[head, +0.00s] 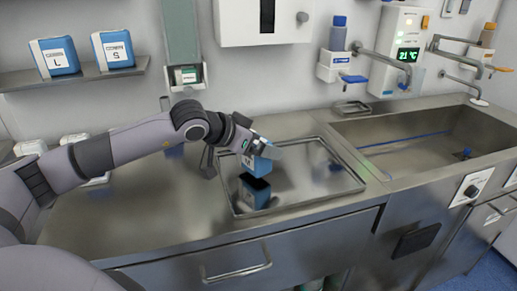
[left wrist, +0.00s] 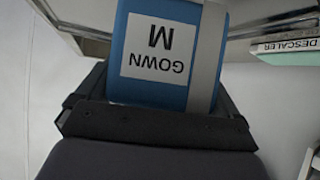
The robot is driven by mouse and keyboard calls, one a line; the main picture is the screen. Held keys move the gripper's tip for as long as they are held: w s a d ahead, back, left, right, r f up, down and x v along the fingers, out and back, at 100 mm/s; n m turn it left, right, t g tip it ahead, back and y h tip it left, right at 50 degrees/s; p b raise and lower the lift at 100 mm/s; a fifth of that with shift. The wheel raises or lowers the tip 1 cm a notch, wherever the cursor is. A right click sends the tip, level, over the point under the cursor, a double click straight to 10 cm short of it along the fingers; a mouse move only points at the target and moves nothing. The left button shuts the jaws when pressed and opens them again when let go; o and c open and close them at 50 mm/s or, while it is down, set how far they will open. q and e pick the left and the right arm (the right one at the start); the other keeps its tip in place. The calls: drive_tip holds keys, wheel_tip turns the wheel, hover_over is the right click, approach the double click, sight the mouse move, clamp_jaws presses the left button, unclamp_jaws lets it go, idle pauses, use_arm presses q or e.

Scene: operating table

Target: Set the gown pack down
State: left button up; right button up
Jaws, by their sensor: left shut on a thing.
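The gown pack (head: 258,165) is a blue block with a white label. In the left wrist view the label on the gown pack (left wrist: 165,52) reads "GOWN M", upside down. My left gripper (head: 262,148) is shut on it and holds it over the metal tray (head: 233,207). A dark blue shape shows on the shiny tray floor below the pack and looks like its reflection. The pack appears to be above the tray floor, apart from it. My right gripper is not in view.
Packs marked L (head: 54,56) and S (head: 113,50) stand on a wall shelf (head: 75,76) at upper left. More white packs lie at the left behind my arm. A sink (head: 430,135) is right of the tray. The counter (head: 160,205) left of the tray is clear.

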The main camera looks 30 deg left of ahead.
use_arm(q)
drive_tip(key=shift+f, duration=0.8)
drive_tip(key=shift+f, duration=0.2)
drive_tip(key=o, duration=0.8)
drive_tip(key=shift+r, duration=0.15)
